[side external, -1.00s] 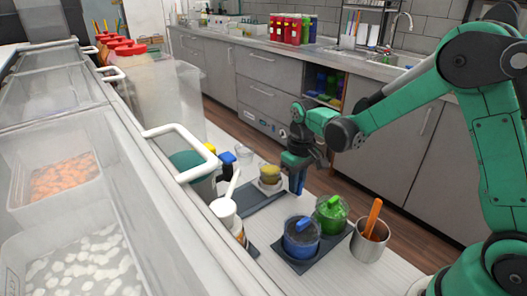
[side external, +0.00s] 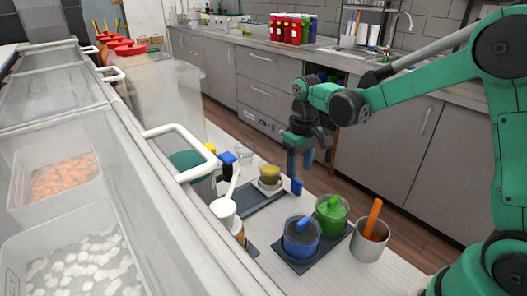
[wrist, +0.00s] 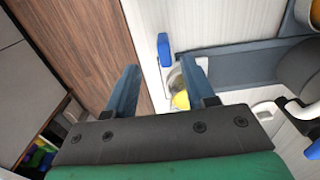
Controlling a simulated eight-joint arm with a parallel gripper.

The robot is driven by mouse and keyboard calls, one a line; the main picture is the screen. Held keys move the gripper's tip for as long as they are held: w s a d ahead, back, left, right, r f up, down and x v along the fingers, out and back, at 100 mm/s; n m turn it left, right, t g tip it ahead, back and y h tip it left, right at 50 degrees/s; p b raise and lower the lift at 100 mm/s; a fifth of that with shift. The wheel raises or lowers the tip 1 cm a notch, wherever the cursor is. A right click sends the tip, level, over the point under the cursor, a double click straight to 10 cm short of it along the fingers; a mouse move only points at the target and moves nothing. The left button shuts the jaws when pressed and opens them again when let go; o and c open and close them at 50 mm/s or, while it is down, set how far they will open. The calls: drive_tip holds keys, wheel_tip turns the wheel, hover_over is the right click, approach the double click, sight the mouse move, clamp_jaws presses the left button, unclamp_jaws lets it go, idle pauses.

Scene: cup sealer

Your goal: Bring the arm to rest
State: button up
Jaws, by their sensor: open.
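My gripper (side external: 300,162) hangs above the counter in the side external view, its two blue fingers apart and pointing down. In the wrist view my gripper (wrist: 160,72) is open, with nothing seen held between the fingers. A small blue handle-like piece (side external: 297,186) is just below the fingers in the side view. It also shows in the wrist view (wrist: 164,50), beyond the fingertips and apart from them. A clear cup with yellow contents (side external: 269,175) stands on a dark tray (side external: 262,200); in the wrist view a finger partly hides the cup.
A blue container (side external: 301,240) and a green container (side external: 331,213) stand on a dark mat in front. A metal cup with an orange handle (side external: 370,240) is beside them. A white pump bottle (side external: 224,205) and the glass-fronted food case (side external: 130,170) are left.

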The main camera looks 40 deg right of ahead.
drive_tip(key=shift+r, duration=0.65)
drive_tip(key=shift+s+r, duration=0.1)
drive_tip(key=shift+s+a+r, duration=0.15)
drive_tip(key=shift+s+r, duration=0.05)
drive_tip(key=shift+r, duration=0.1)
drive_tip(key=s+a+r+t, duration=0.4)
drive_tip(key=s+t, duration=0.3)
drive_tip(key=s, duration=0.2)
drive_tip(key=shift+r, duration=0.4)
idle(0.6)
